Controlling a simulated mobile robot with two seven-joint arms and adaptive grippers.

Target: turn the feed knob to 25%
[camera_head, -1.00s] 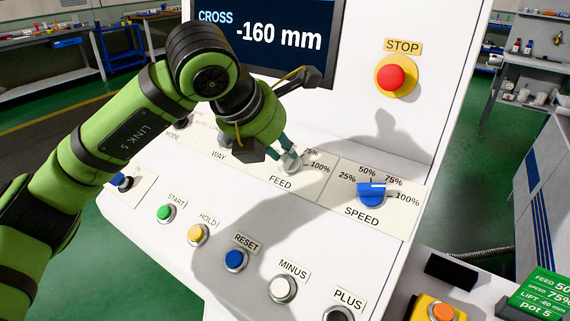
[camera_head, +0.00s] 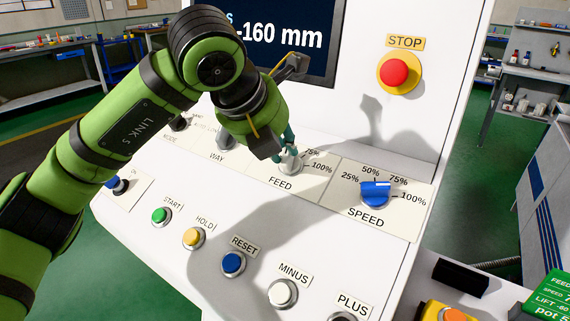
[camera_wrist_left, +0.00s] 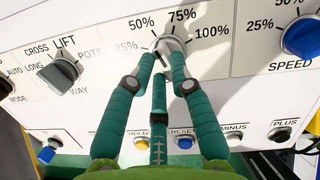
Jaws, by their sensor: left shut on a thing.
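The feed knob (camera_head: 291,163) is a light grey round knob on the white sloped panel, above the FEED label. In the wrist view the knob (camera_wrist_left: 172,46) sits below the printed 50% and 75%, with 25% to its left and 100% to its right. My left gripper (camera_head: 287,153) is shut on it from above. In the wrist view two green fingers of the gripper (camera_wrist_left: 163,62) reach its lower edge, with a third finger below. The fingers partly cover the knob, and I cannot tell which mark it points to. My right gripper is not in view.
The blue speed knob (camera_head: 375,194) is to the right of the feed knob, and the way knob (camera_wrist_left: 60,73) to its left. A row of push buttons, including RESET (camera_head: 233,263), runs below. The red stop button (camera_head: 394,73) is above right. A green text card (camera_head: 551,299) lies lower right.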

